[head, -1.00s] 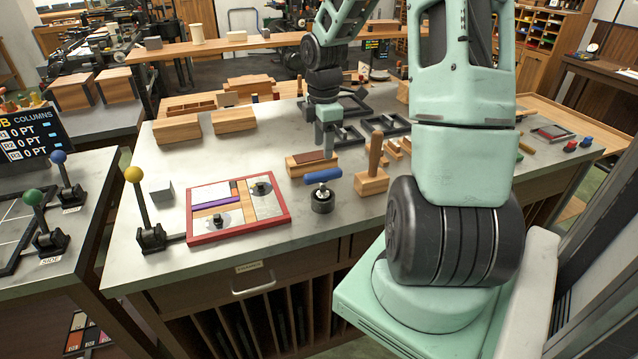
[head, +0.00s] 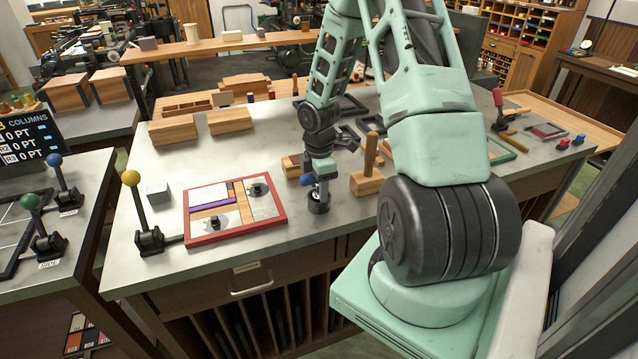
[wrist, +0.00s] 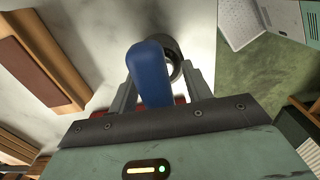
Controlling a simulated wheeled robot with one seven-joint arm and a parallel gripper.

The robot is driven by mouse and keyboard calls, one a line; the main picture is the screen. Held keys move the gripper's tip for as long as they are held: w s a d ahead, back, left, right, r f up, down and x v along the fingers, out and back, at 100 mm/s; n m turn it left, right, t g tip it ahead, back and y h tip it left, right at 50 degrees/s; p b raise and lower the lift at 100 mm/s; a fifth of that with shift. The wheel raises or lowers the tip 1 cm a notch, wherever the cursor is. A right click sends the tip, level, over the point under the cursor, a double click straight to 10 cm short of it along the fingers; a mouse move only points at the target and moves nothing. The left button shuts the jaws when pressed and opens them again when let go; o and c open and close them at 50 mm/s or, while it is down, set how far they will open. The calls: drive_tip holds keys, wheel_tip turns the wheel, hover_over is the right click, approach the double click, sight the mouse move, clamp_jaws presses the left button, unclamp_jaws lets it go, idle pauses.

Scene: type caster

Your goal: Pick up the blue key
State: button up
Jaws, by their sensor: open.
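The blue key (head: 307,180) is a blue bar handle above a dark round base (head: 318,205) on the bench top. My gripper (head: 322,178) is lowered over it and hides much of the handle in the head view. In the wrist view the blue key (wrist: 150,68) lies between the two fingers of my open gripper (wrist: 158,90). One end of the handle points away towards the round base. I cannot tell whether either finger touches the handle.
A wooden block with an upright peg (head: 368,178) stands close to the right of my gripper. A red-framed tray (head: 236,236) lies to the left, with a yellow-knobbed lever (head: 131,178) beyond it. The front strip of the bench is clear.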

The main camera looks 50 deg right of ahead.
clamp_jaws()
wheel_tip(320, 180, up, 10)
drive_tip(key=shift+b, duration=0.3)
idle(0.4)
